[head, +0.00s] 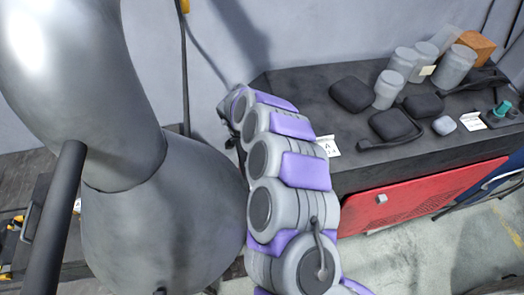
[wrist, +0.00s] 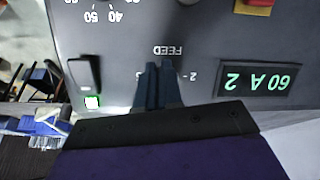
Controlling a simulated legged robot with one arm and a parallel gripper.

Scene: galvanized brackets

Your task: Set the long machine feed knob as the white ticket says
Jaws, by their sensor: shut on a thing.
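In the wrist view the grey machine panel (wrist: 215,30) appears upside down, with the word FEED and a "2" mark. My gripper (wrist: 158,72) is at the feed dial, its dark fingers shut on the feed knob, which they hide. I cannot tell where the knob's pointer stands. A display (wrist: 260,80) shows green characters reading 60 A 2. In the head view a white ticket (head: 328,146) at the bench's front left shows a large A; its smaller line is hard to read. My gripper cannot be made out there.
A red panel (head: 420,190) is below.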

